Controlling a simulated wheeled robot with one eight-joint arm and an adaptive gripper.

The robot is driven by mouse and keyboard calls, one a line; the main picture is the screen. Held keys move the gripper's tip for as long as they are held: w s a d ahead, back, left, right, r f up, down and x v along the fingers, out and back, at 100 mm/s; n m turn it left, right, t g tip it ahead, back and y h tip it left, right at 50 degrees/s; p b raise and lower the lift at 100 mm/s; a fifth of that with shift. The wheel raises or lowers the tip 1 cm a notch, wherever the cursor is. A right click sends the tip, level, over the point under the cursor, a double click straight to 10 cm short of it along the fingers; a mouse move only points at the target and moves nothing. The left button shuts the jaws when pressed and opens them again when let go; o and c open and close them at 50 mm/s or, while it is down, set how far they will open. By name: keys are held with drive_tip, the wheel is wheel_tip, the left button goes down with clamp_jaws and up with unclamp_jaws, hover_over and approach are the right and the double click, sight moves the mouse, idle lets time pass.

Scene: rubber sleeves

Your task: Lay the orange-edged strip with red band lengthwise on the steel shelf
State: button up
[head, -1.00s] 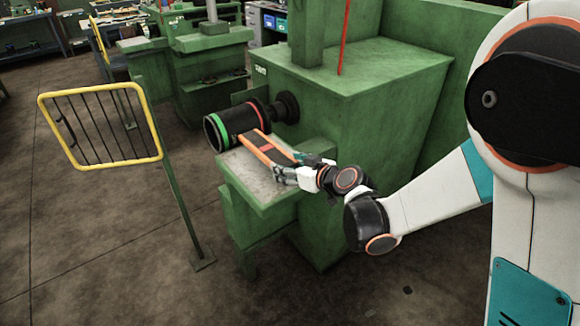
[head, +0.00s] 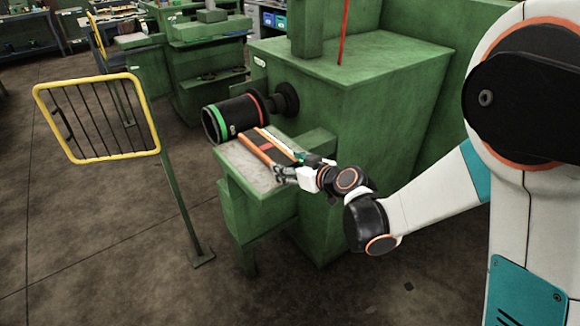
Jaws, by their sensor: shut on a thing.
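The orange-edged strip (head: 262,147) is dark with orange long edges and a red band across it. It is over the steel shelf (head: 237,163), below the black drum with green and red rings. My gripper (head: 283,172) is shut on the strip's near right end. The strip points up and left from my gripper, toward the drum. I cannot tell whether the strip touches the shelf or hangs just above it. The fingers hide the strip's near end.
The black drum (head: 234,118) sticks out from the green machine (head: 350,90) just behind the strip. A green block borders the shelf's right side. A yellow-framed barred guard (head: 97,117) stands on a post at the left. Bare floor lies between them.

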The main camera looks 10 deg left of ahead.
drive_tip(key=shift+s+f, duration=0.15)
drive_tip(key=shift+f, duration=0.15)
drive_tip(key=o, duration=0.9)
drive_tip(key=shift+o, duration=1.2)
drive_tip(key=shift+s+a+f, duration=0.1)
drive_tip(key=shift+d, duration=0.25)
drive_tip(key=shift+s+d, duration=0.1)
drive_tip(key=shift+d, duration=0.15)
drive_tip(key=s+d+r+m+h, duration=0.3)
drive_tip(key=s+d, duration=0.6)
drive_tip(key=d, duration=0.2)
drive_tip(key=s+d+r+m+g+h, duration=0.1)
drive_tip(key=s+d+r+m+h, duration=0.2)
drive_tip(key=s+d, duration=0.6)
drive_tip(key=s+d+r+m+g+h, duration=0.1)
drive_tip(key=s+d+r+m+h, duration=0.2)
drive_tip(key=s+d, duration=0.6)
drive_tip(key=d+h, duration=0.1)
drive_tip(key=d, duration=0.3)
drive_tip(key=shift+d+m, duration=0.2)
drive_tip(key=shift+m, duration=0.2)
